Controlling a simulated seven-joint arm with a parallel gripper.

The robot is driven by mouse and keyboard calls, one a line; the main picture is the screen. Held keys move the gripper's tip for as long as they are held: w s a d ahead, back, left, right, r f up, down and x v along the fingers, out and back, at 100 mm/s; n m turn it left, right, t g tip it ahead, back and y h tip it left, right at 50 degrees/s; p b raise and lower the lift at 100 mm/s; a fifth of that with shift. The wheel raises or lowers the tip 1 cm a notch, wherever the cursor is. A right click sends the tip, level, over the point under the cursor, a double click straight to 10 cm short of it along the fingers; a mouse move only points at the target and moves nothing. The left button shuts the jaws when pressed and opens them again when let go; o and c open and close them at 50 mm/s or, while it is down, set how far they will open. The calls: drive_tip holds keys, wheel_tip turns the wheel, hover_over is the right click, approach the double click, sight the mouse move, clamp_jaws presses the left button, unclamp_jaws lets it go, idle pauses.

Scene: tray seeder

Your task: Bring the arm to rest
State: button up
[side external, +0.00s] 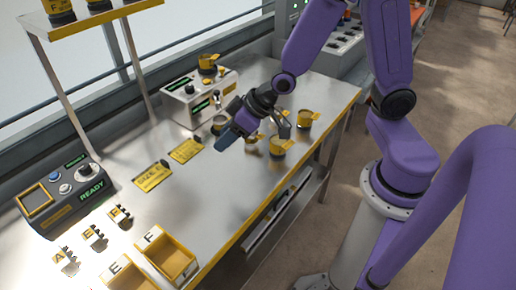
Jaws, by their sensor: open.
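My purple arm reaches in from the right over the metal workbench (215,205). My gripper (254,138) hangs over the right half of the bench, pointing down and toward the left, with its fingers apart. A blue piece shows at its left side. Nothing is clearly held between the fingers. Yellow-and-dark cups stand close around it: one at the front (278,147), one to the right (304,119) and one partly hidden behind the fingers (251,143). I cannot tell whether the gripper touches any of them.
A white control box (187,105) with a yellow cup on top stands behind the gripper. A dark panel reading READY (62,200) is at left. Yellow bins E (128,277) and F (170,258) sit at the front edge. A raised shelf (95,20) stands back left.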

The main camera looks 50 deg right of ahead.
drive_tip(key=s+d+r+n+g+h, duration=0.1)
drive_tip(key=s+d+r+n+g, duration=0.1)
drive_tip(key=s, duration=0.5)
drive_tip(key=s+d+r+n+g+h, duration=0.1)
drive_tip(key=s+d+r+n+g, duration=0.1)
drive_tip(key=s, duration=0.5)
drive_tip(key=s+d+r+n+g+h, duration=0.2)
drive_tip(key=s+n, duration=0.1)
drive_tip(key=s, duration=0.5)
drive_tip(key=shift+d+r, duration=0.25)
drive_tip(key=shift+r, duration=0.1)
